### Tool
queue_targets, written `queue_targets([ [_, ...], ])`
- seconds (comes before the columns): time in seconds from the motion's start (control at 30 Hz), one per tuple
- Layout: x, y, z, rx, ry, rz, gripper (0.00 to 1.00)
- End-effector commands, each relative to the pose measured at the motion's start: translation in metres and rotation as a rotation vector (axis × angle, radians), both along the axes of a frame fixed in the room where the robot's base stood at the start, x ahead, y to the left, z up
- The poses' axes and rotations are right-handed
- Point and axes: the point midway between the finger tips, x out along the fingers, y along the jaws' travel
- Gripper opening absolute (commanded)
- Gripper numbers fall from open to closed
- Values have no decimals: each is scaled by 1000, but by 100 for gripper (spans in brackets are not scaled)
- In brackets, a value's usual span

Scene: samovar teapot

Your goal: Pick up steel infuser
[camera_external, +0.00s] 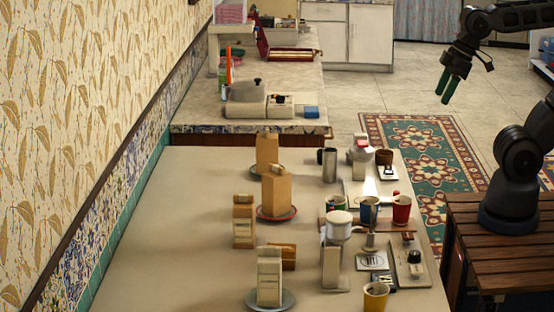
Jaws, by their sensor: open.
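My gripper (448,87) hangs in the air at the upper right, with green fingers pointing down. It is open and empty, above the floor and rug, well apart from the table. I cannot pick out the steel infuser for certain. A grey metal vessel with a dark handle (330,165) stands upright near the back of the table. A small grey metal piece (369,240) stands near the right edge, among the cups. Either is too small to name surely.
The beige table (160,230) is clear on its left. Paper bags (275,190) stand mid-table, some on plates. A white-topped grinder-like machine (335,255), a yellow cup (375,297), a red cup (401,208) and a blue cup (369,210) crowd the right side.

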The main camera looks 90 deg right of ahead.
Motion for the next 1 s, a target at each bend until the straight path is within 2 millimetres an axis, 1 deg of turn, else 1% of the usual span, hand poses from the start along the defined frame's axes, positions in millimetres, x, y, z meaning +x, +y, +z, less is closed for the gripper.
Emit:
queue_targets([
  [0.23, 1, -1, 0, -3, 5, 1, 65],
  [0.37, 10, -8, -3, -28, 39, 11, 65],
  [0.67, 50, -49, -19, -154, 216, 66, 65],
  [1.0, 96, -102, -46, -308, 436, 143, 65],
])
